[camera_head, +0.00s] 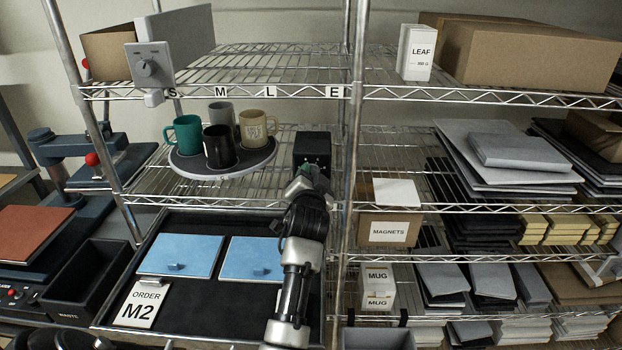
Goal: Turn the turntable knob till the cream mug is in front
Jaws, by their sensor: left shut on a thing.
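A dark round turntable (192,171) stands on the middle wire shelf at left. The black mug (219,150) is at its front. The cream mug (254,129) is at the right, the teal mug (186,133) at the left, and the grey mug (221,115) at the back. A black box (313,146) stands on the shelf right of the turntable. My left gripper (314,177) is at the lower front of this box, shut on what appears to be the turntable knob, which it mostly hides. My right gripper is out of view.
A rack post (352,130) rises just right of the black box. Below is a dark tray with blue panels (181,256) and an "ORDER M2" card (140,303). A magnets box (389,231) is right of my arm. A press (93,159) stands at left.

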